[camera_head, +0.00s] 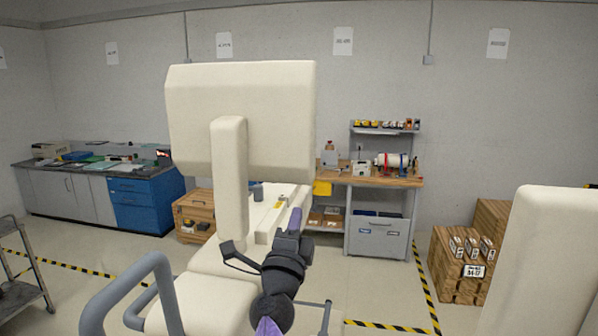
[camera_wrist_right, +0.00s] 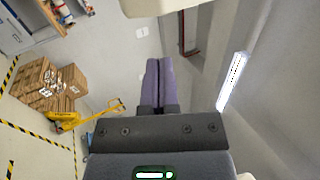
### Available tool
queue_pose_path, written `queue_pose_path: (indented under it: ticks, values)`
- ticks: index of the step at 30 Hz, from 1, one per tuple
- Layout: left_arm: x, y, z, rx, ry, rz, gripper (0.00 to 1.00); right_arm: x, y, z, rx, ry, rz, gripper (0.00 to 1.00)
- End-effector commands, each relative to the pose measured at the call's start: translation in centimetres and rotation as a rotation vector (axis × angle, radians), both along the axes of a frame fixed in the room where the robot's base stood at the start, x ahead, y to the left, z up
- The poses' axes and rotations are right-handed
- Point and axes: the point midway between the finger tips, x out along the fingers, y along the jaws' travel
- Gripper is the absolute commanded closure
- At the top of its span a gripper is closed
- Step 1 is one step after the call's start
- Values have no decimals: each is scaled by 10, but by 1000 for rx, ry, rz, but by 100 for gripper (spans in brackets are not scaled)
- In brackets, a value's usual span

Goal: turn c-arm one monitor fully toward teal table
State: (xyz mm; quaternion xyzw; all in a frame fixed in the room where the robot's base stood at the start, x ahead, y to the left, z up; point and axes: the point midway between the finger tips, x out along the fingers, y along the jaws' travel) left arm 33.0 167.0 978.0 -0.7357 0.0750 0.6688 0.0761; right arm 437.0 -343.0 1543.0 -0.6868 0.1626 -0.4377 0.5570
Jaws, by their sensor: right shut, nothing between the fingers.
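The monitor (camera_head: 275,120) is a large cream box, apparently seen from behind, on a cream upright arm (camera_head: 230,190) above a cream cart body (camera_head: 205,295). My right gripper (camera_head: 295,218) has purple fingers and is in front of the cart, below the monitor's lower right edge. The right wrist view shows its fingers (camera_wrist_right: 158,68) shut together with nothing between them. A cream edge (camera_wrist_right: 150,7), likely the monitor, shows at the top of that view, apart from the fingertips. My left gripper is out of view. I cannot make out a teal table.
A grey tubular handle (camera_head: 130,285) stands at lower left. A large cream panel (camera_head: 545,265) blocks the lower right. A wooden workbench (camera_head: 375,180) and a blue cabinet (camera_head: 143,205) stand along the back. Crates (camera_head: 455,280) stand at right. Open floor lies between.

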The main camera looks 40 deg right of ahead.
Motion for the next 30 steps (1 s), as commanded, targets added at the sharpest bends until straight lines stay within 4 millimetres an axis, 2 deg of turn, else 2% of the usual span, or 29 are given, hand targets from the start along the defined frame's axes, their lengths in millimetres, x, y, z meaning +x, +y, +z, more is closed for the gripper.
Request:
queue_pose_path:
  ticks: [6, 15, 20, 30]
  values:
    - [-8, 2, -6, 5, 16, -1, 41, 27, -35, 20, -2, -1, 0, 100]
    - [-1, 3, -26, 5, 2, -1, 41, 57, -71, 39, -2, 1, 2, 100]
    - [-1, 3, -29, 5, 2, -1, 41, 63, -77, 44, -2, 2, 2, 100]
    - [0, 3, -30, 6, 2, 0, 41, 63, -78, 46, -2, 3, 3, 100]
